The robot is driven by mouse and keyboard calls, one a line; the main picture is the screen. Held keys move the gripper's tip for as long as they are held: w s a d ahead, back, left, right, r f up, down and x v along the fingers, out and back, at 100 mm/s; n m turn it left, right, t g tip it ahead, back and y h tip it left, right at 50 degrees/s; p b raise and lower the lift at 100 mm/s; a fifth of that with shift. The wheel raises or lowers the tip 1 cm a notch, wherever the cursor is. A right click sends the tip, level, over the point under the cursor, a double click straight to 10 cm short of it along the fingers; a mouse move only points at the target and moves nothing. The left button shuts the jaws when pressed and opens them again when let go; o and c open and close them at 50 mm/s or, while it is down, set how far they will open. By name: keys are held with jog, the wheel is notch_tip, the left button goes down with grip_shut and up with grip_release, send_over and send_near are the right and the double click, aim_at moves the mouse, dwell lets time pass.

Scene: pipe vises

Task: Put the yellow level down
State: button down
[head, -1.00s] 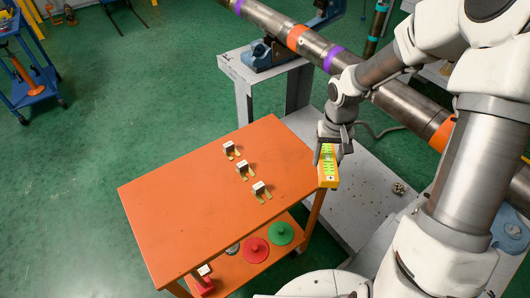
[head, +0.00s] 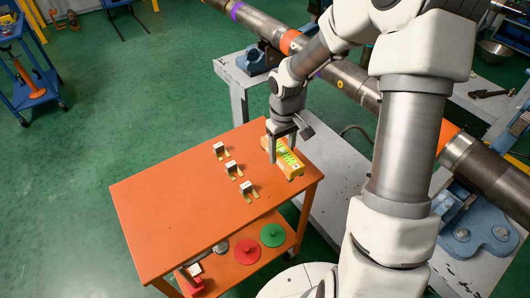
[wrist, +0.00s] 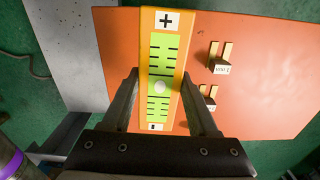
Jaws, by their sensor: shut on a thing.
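The yellow level (head: 288,167) has a green face with black marks and is over the right end of the orange table (head: 185,215). My gripper (head: 281,152) is above it with a finger on each side, shut on it. In the wrist view the level (wrist: 160,55) lies lengthwise between the two fingers, with plus and minus signs at its ends. The table top (wrist: 245,100) is beneath it. I cannot tell whether the level touches the table.
Red (head: 248,251) and green (head: 272,235) discs lie on the lower shelf. A long pipe (head: 345,80) runs behind. The table's left part is clear.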

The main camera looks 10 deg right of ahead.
jog(key=n, duration=0.1)
jog(key=w+d+n, duration=0.1)
jog(key=n, duration=0.1)
jog(key=r+n, duration=0.1)
jog(key=shift+w+d, duration=0.3)
jog(key=shift+d, duration=0.05)
jog(key=w+d+r+n, duration=0.3)
jog(key=d+n, duration=0.4)
jog(key=n, duration=0.7)
jog(key=shift+n, duration=0.3)
jog(key=w+a+f, duration=0.1)
jog(key=a+f, duration=0.1)
jog(key=a, duration=0.1)
jog(key=w+a+f+b, duration=0.1)
jog(key=w+a+f, duration=0.1)
jog(key=a, duration=0.2)
jog(key=w+a+f, duration=0.2)
jog(key=a+f, duration=0.1)
jog(key=shift+w+a, duration=0.2)
jog(key=shift+a, duration=0.05)
jog(key=shift+f+b, duration=0.55)
jog(key=shift+f, duration=1.45)
jog(key=shift+f, duration=0.2)
jog(key=shift+c, duration=0.9)
grip_release()
jog(key=shift+r, duration=0.1)
